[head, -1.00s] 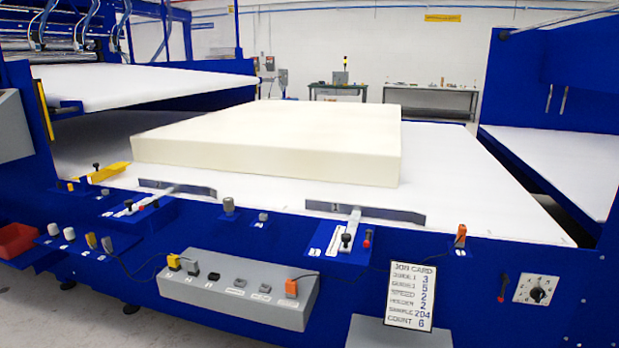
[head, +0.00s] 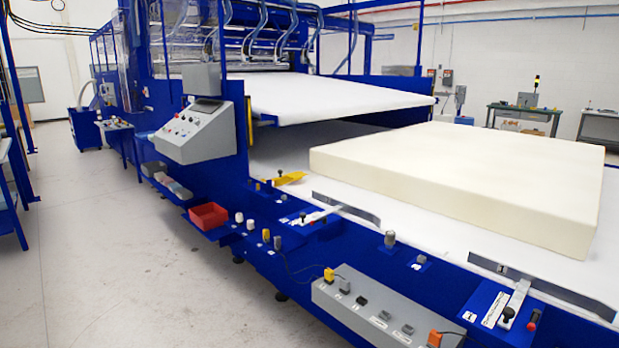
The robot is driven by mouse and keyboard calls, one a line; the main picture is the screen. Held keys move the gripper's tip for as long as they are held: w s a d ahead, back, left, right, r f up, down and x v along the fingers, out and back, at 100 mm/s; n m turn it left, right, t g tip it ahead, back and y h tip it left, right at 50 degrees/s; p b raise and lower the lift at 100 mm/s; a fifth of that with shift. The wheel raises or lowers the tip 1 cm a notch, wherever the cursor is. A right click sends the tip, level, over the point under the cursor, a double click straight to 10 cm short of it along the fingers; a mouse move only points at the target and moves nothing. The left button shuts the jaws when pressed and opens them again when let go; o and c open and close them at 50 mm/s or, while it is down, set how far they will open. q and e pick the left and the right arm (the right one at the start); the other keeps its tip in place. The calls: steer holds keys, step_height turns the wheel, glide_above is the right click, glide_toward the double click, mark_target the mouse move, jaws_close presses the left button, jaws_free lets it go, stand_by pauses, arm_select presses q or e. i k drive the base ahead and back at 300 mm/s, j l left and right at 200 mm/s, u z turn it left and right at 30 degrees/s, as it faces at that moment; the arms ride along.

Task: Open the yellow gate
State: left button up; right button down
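The yellow gate (head: 285,179) looks like a low yellow bar with a small black knob at one end. It lies at the near left edge of the white bed, left of the foam block (head: 460,180), partly under the level of the raised white platform (head: 330,97). I cannot tell from this view whether it is open or shut. Neither of my grippers shows in the head view.
A red bin (head: 208,216) hangs on the front ledge beside white and yellow knobs. A grey control console (head: 196,130) stands left of the gate. A grey button box (head: 375,315) is at the front. The floor on the left (head: 120,260) is clear.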

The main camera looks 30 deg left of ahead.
mark_target(281, 180)
steer(key=i+j, duration=0.15)
steer(key=j, duration=0.2)
steer(key=i+j, duration=0.15)
steer(key=j, duration=0.2)
steer(key=i+j+z, duration=0.1)
steer(key=j, duration=0.25)
steer(key=i+j, duration=0.2)
steer(key=j, duration=0.15)
steer(key=i+j, duration=0.15)
steer(key=j, duration=0.2)
steer(key=i+j, duration=0.15)
steer(key=j, duration=0.2)
steer(key=i+j+z, duration=0.1)
steer(key=j, duration=0.25)
steer(key=i+j, duration=0.15)
steer(key=j, duration=0.25)
